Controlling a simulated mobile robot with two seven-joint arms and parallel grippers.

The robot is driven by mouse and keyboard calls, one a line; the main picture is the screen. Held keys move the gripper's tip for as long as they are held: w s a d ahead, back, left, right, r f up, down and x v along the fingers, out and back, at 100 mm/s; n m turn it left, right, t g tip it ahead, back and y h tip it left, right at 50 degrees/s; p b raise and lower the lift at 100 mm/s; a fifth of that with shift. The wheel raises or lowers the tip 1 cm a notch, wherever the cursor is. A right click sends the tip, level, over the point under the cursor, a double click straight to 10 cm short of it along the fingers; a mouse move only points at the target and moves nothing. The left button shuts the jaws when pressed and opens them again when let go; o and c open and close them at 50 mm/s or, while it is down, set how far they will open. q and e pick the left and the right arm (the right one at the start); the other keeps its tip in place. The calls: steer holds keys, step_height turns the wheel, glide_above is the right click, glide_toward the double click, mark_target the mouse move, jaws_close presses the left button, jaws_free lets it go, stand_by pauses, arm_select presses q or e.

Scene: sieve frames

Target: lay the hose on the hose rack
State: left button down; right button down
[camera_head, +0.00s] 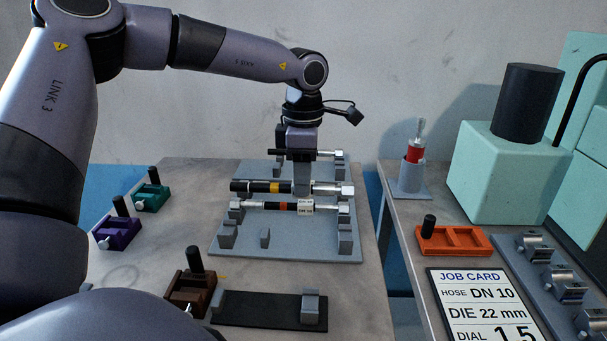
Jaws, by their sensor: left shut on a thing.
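My left gripper (303,187) points straight down over the grey hose rack (285,246). It is shut on a black hose with a yellow band (257,186), which lies level from left to right with a silver fitting at its right end. I cannot tell whether this hose touches the rack's supports. Behind the gripper, a silver fitting (335,154) shows at the rack's far part; the rest there is mostly hidden. My right gripper is not in view.
Green (152,195), purple (117,233) and brown (190,291) clamp-like blocks stand left and front, beside a black tray (265,310). On the right bench are an orange block (453,240), a job card (480,300) reading DN 10, and a mint machine (505,175).

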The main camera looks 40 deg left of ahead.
arm_select(q)
steer(key=shift+w+d, duration=0.15)
stand_by(0.4)
steer(key=shift+f, duration=0.1)
step_height(320, 180, down, 7)
steer(key=b, duration=0.6)
steer(key=shift+b, duration=0.3)
steer(key=shift+f+b, duration=0.3)
steer(key=shift+f, duration=0.35)
steer(key=shift+f+b, duration=0.15)
steer(key=shift+b, duration=0.2)
